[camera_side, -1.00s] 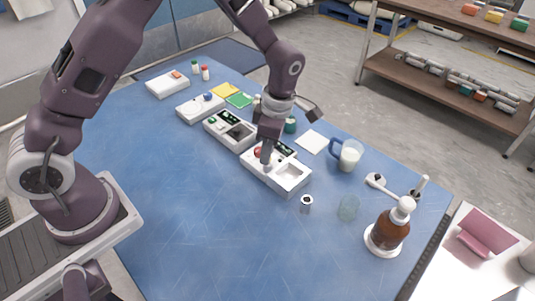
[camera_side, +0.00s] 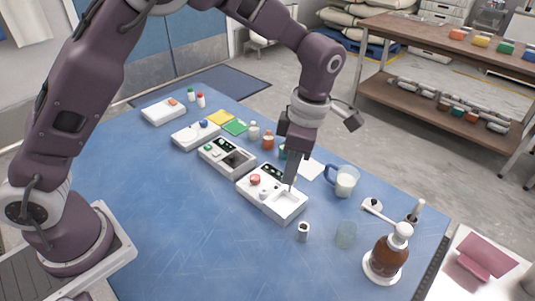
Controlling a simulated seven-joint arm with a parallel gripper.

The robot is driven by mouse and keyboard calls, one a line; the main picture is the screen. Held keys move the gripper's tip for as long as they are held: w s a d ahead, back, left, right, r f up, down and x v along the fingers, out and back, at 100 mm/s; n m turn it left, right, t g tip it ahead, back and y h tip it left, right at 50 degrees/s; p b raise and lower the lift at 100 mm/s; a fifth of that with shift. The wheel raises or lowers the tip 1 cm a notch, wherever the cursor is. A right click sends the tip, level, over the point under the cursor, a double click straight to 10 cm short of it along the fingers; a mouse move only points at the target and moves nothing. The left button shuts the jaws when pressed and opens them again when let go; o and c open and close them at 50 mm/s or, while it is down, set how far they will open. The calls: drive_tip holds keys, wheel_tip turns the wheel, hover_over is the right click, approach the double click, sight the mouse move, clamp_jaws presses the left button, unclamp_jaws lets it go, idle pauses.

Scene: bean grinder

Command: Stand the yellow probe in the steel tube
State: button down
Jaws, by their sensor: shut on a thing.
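The steel tube (camera_side: 303,232) is a small, short cylinder standing upright on the blue table, with a dark opening at its top. My gripper (camera_side: 290,186) points down over the white device with the recessed tray (camera_side: 270,207), behind the steel tube in the picture. It is shut on a thin thing, of which only a small tip shows below the fingers. I take this to be the yellow probe, but its colour is not clear. No other yellow probe shows on the table. The gripper is apart from the tube.
A glass mug (camera_side: 345,181) stands behind. More white devices (camera_side: 227,158) line the back left. The blue table front left is clear.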

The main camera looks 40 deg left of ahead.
drive_tip(key=s+d+f, duration=0.1)
drive_tip(key=d+f, duration=0.4)
drive_tip(key=f, duration=0.1)
drive_tip(key=shift+d+f, duration=0.2)
drive_tip(key=shift+d, duration=0.05)
drive_tip(key=shift+f, duration=2.3)
idle(3.9)
drive_tip(key=c, duration=0.6)
unclamp_jaws()
drive_tip(key=shift+c, duration=0.2)
